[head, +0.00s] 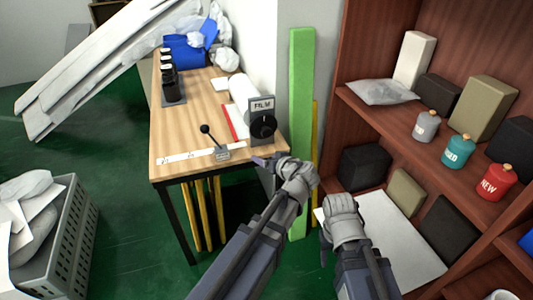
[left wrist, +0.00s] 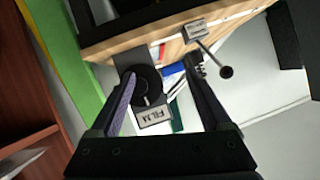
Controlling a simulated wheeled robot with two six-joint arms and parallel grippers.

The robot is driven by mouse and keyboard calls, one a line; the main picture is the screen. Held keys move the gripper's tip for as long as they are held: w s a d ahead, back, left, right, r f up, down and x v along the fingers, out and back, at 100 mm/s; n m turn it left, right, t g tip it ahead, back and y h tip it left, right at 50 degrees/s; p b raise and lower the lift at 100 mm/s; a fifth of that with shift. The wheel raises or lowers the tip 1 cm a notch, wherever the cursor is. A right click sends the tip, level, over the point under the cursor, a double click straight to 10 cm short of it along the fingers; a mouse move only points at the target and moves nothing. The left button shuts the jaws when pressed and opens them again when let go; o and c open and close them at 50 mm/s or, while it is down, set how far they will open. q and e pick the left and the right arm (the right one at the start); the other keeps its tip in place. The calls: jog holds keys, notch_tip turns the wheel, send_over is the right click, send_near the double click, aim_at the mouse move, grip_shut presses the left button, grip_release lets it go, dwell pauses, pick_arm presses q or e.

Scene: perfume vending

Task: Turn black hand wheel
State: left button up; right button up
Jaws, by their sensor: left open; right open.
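The black hand wheel (head: 263,127) is on the front of a grey upright unit with a FILM label (head: 262,105), at the table's near right corner. In the left wrist view the wheel (left wrist: 149,84) appears between the two fingers of my left gripper (left wrist: 160,70), with the FILM label (left wrist: 153,116) below it. My left gripper (head: 262,162) is open, just below and in front of the wheel in the head view; contact cannot be judged. My right gripper (head: 340,203) is open and empty, near the shelf's white board; its fingers are mostly hidden.
A lever with a black knob (head: 205,129) stands on the wooden table (head: 180,138) left of the unit. A white roll (head: 242,92) lies behind it. A green post (head: 301,100) and brown shelf (head: 355,100) with grey, teal and red bottles stand right.

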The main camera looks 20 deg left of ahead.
aim_at(267, 134)
pick_arm(q)
jog(key=w+n+t+y+b, duration=0.1)
jog(key=w+t+b, duration=0.5)
jog(key=w+b, duration=0.1)
jog(key=shift+w+f+b, duration=0.35)
jog(key=shift+w, duration=0.25)
pick_arm(e)
notch_tip(267, 134, down, 10)
jog(key=shift+f, duration=0.2)
pick_arm(q)
jog(key=shift+w, duration=0.1)
jog(key=x, duration=0.7)
jog(key=shift+w+a, duration=0.15)
jog(key=shift+w, duration=0.1)
grip_shut()
